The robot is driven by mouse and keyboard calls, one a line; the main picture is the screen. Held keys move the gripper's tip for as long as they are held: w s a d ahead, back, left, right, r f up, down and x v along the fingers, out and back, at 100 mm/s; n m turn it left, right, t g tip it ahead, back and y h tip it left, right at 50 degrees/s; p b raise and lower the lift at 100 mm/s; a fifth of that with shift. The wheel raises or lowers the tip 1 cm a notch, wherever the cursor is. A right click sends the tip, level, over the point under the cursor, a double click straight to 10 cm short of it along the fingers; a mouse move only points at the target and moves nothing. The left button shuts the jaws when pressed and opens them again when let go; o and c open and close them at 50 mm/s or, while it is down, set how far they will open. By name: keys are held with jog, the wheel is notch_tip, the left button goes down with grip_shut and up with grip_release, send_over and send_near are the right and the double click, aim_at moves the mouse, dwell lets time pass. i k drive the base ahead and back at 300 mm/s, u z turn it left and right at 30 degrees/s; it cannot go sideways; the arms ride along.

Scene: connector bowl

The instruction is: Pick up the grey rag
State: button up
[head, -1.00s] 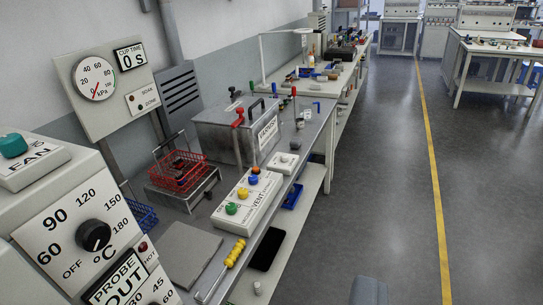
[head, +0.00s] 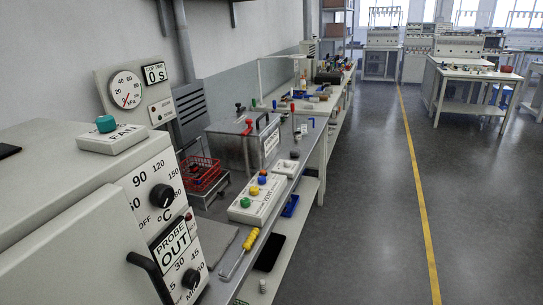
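A flat grey square (head: 221,246) lies on the long bench beside the oven, partly hidden behind the oven's front corner. It may be the grey rag or a plain mat; I cannot tell which. I see no other clear grey cloth. My gripper is not in view.
The grey oven (head: 80,220) with a dark door handle fills the near left. A yellow-beaded tool (head: 240,252), a button box (head: 257,199), a red wire basket (head: 201,173) and a metal tank (head: 243,143) stand along the bench. The floor (head: 360,220) to the right is clear.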

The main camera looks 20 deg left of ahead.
aim_at(294, 152)
jog(key=u, duration=0.2)
jog(key=i, duration=1.45)
jog(key=z, duration=0.45)
jog(key=i, duration=2.45)
jog(key=u, duration=0.2)
